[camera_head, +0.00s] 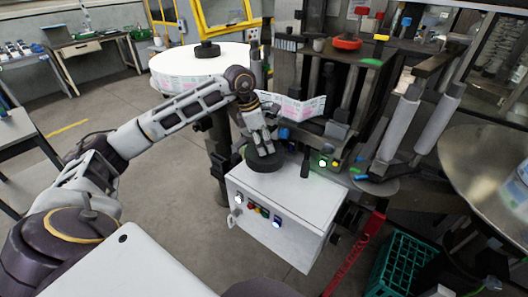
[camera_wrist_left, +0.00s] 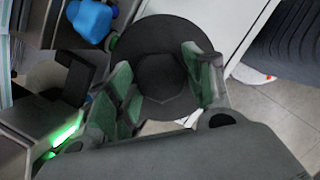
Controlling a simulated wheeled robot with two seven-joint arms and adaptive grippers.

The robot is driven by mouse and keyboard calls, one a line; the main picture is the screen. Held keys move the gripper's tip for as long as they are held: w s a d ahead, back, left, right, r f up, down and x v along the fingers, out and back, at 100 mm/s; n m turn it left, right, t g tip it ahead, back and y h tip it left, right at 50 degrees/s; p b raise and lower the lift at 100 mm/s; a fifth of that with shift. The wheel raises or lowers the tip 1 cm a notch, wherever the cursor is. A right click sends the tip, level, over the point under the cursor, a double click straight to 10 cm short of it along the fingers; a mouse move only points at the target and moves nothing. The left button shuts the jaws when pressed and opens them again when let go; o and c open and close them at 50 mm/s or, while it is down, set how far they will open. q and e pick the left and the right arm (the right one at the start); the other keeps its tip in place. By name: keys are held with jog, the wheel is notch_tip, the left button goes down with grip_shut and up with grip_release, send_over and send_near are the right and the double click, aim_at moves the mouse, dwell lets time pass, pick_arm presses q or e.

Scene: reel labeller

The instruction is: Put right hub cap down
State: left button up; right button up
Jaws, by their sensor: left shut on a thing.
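The right hub cap (camera_head: 266,161) is a round black disc at the back-left corner of the white control box's top (camera_head: 285,190). My left gripper (camera_head: 264,148) comes down over it from above. In the left wrist view the hub cap (camera_wrist_left: 165,30) lies between the green-padded fingers (camera_wrist_left: 166,85), which are shut on its raised middle. I cannot tell whether its underside touches the box. My right gripper is not in view.
A large white reel (camera_head: 185,64) with another black cap (camera_head: 207,49) on top stands at the back left. The labelling machine's rollers (camera_head: 400,125) are to the right. A green crate (camera_head: 400,263) stands on the floor at lower right. The box's front half is bare.

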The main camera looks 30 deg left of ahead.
aim_at(254, 151)
pick_arm(q)
jog(key=shift+f, duration=0.2)
jog(key=shift+f, duration=2)
jog(key=shift+f, duration=0.15)
jog(key=o, duration=1.1)
jog(key=shift+r, duration=0.2)
jog(key=v, duration=1.2)
jog(key=shift+b, duration=0.3)
jog(key=shift+f, duration=0.1)
